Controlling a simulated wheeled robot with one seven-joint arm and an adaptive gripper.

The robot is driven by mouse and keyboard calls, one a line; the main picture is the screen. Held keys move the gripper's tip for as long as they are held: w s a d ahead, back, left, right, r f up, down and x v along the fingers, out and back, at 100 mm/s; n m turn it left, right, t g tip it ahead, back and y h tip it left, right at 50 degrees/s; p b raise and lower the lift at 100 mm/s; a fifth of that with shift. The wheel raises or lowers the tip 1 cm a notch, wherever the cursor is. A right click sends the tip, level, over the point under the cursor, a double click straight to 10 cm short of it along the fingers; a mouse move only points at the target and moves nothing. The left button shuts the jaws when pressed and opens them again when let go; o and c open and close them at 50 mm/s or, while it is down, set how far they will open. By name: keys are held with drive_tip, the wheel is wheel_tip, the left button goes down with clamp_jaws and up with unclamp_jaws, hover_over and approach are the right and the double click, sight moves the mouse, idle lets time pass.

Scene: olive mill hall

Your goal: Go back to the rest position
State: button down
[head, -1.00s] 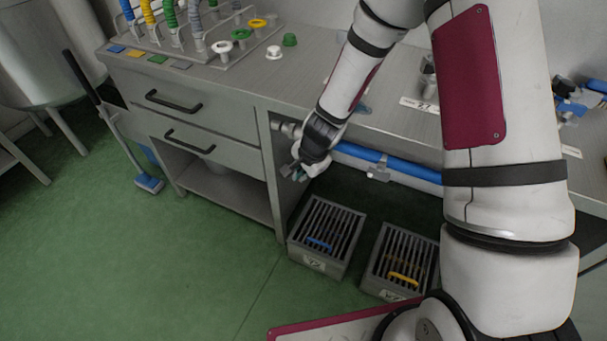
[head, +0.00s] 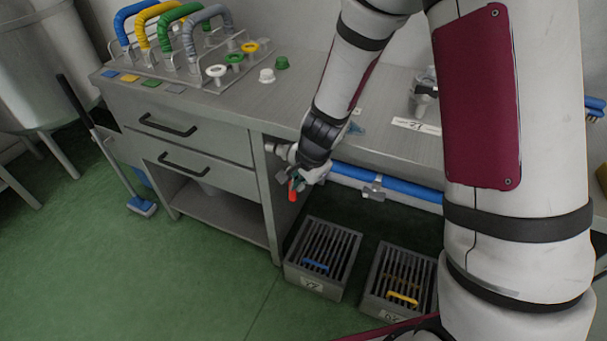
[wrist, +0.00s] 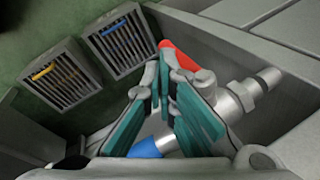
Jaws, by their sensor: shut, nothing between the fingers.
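My gripper (head: 300,182) is under the bench top, at the front of the open bay beside the drawers. In the wrist view its teal-padded fingers (wrist: 168,78) are shut with nothing between them. A red lever (wrist: 178,56) lies just beyond the fingertips and also shows beside my gripper in the head view (head: 293,191). Whether the fingers touch it I cannot tell. A metal valve body (wrist: 228,103) sits close to the right of the fingers, and a blue pipe (head: 401,187) runs along under the bench top.
The bench top (head: 300,97) overhangs my gripper, with the drawer cabinet (head: 200,150) left. Two slatted grey crates (head: 312,279) (head: 375,300) stand on the floor below. A hose rack (head: 172,68) and caps are on the bench. The green floor in front is open.

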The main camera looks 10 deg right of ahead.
drive_tip(key=shift+v, duration=2.3)
drive_tip(key=shift+r, duration=0.1)
drive_tip(key=s+r+n+g+y, duration=0.1)
drive_tip(key=s+r+n+y, duration=0.1)
drive_tip(key=s+r+n, duration=0.85)
drive_tip(key=s+d+r+n+h, duration=0.1)
drive_tip(key=s+d+r, duration=0.2)
drive_tip(key=s, duration=0.4)
drive_tip(key=s+d+r+g+h, duration=0.1)
drive_tip(key=s+d+r, duration=0.1)
drive_tip(key=s+r, duration=0.35)
drive_tip(key=s+d+r+n+h, duration=0.1)
drive_tip(key=s+d+r, duration=0.15)
drive_tip(key=s, duration=0.55)
wheel_tip(320, 180, up, 14)
drive_tip(key=t+p, duration=0.2)
drive_tip(key=p, duration=1)
drive_tip(key=shift+w+d+f+p, duration=0.2)
drive_tip(key=shift+w+d+p, duration=0.05)
drive_tip(key=shift+d+p, duration=0.15)
drive_tip(key=shift+m+h, duration=0.25)
drive_tip(key=shift+h, duration=0.05)
